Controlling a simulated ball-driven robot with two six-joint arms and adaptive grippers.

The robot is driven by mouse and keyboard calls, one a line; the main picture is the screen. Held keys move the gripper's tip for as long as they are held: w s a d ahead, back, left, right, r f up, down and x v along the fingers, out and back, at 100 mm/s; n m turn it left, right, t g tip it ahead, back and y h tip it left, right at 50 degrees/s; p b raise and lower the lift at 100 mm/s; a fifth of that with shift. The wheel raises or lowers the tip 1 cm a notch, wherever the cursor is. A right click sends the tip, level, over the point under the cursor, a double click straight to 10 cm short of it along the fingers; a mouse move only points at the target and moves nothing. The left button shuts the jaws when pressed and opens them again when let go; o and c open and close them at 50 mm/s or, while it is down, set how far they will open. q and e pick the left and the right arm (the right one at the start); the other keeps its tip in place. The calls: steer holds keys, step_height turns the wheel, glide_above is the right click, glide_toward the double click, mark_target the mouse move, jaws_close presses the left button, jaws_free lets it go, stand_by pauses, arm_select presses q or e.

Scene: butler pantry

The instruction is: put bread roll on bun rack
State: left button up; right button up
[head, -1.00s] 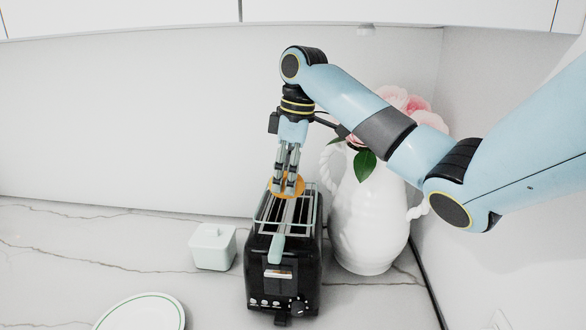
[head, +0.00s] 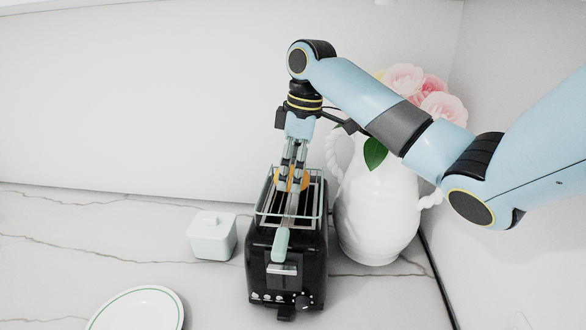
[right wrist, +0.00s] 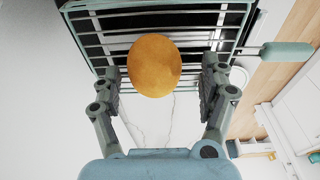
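The bread roll (head: 306,180) is round and orange-brown. It sits at the far end of the bun rack (head: 262,205), a wire rack with a mint handle (head: 281,245) on top of the black toaster (head: 286,280). My right gripper (head: 292,187) points down at the roll, its fingers hiding part of it. In the right wrist view the roll (right wrist: 154,65) lies against the rack bars (right wrist: 205,36), between the right gripper's fingers (right wrist: 160,88). Gaps show on both sides of the roll, so the gripper is open. My left gripper is not in view.
A white pitcher (head: 376,215) with pink flowers (head: 420,90) stands close to the right of the toaster, near my right arm. A pale lidded box (head: 212,238) stands to the left. A white plate (head: 138,310) lies at front left.

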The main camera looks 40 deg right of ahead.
steer(key=shift+w+d, duration=0.1)
steer(key=shift+w, duration=0.05)
steer(key=shift+r, duration=0.3)
steer(key=r, duration=0.4)
steer(key=s+r, duration=0.1)
steer(key=r, duration=0.1)
steer(key=shift+d+r, duration=0.3)
steer(key=shift+r, duration=0.1)
steer(key=shift+a, duration=0.1)
